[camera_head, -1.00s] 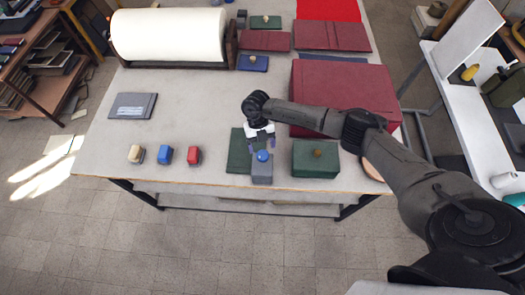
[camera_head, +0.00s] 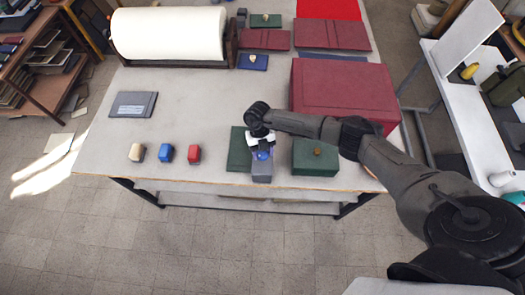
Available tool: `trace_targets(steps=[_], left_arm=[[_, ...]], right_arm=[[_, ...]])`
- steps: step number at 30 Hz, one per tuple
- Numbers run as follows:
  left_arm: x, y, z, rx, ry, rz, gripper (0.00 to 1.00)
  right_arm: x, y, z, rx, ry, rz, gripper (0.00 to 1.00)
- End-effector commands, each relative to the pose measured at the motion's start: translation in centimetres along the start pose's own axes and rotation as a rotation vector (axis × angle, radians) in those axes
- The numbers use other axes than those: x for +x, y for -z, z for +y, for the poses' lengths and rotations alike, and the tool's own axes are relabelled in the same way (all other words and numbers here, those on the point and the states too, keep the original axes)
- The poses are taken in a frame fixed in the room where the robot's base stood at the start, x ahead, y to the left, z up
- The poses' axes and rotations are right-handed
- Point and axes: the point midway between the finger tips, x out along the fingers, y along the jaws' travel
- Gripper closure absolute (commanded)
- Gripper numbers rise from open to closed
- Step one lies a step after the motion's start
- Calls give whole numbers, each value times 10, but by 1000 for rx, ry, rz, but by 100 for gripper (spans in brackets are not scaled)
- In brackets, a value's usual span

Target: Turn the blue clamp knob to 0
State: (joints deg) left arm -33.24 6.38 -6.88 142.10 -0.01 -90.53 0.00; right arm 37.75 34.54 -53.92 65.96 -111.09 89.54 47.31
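The blue clamp knob (camera_head: 263,156) sits on top of a small grey block (camera_head: 262,172) at the table's front edge, beside a flat dark green cover (camera_head: 239,150). My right gripper (camera_head: 262,151) points down right at the knob, its white finger mounts on either side above it. The fingertips are small and overlap the knob, so I cannot tell whether they touch it or have closed. Any marks or a 0 on the knob are too small to read. My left gripper is out of view.
Small white, blue (camera_head: 166,153) and red blocks stand to the left.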

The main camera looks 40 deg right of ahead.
Motion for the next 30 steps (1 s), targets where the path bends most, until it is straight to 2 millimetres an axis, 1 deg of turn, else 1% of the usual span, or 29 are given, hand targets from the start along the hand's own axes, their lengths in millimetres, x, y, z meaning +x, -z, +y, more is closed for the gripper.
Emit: trace_targets(steps=[1,8,17,23,30], left_arm=[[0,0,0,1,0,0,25],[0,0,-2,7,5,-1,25],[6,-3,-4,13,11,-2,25],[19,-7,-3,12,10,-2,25],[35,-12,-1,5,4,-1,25]], right_arm=[[0,0,0,0,0,0,51],[0,0,0,0,0,0,73],[1,-1,0,-51,22,0,73],[2,-2,1,-176,74,-2,73],[2,-2,2,-376,157,-2,73]])
